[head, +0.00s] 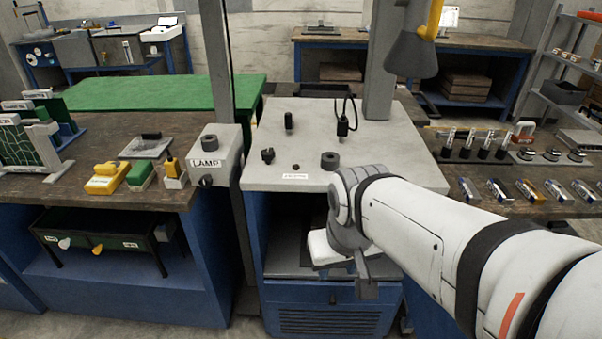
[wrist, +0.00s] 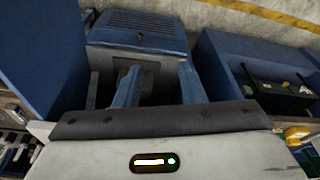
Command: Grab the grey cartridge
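I cannot single out a grey cartridge for certain in either view. A flat grey piece with a dark block on top (head: 145,147) lies on the left bench, behind a yellow block (head: 104,179) and a green block (head: 140,176). My gripper (head: 362,278) hangs at the front of the middle cabinet, before its open shelf bay, and hides part of it. In the wrist view my gripper (wrist: 158,70) has its two fingers apart, with a dark recess showing between them and nothing clearly held.
A vented blue panel (head: 330,318) is below. A right bench holds several small instruments (head: 480,145).

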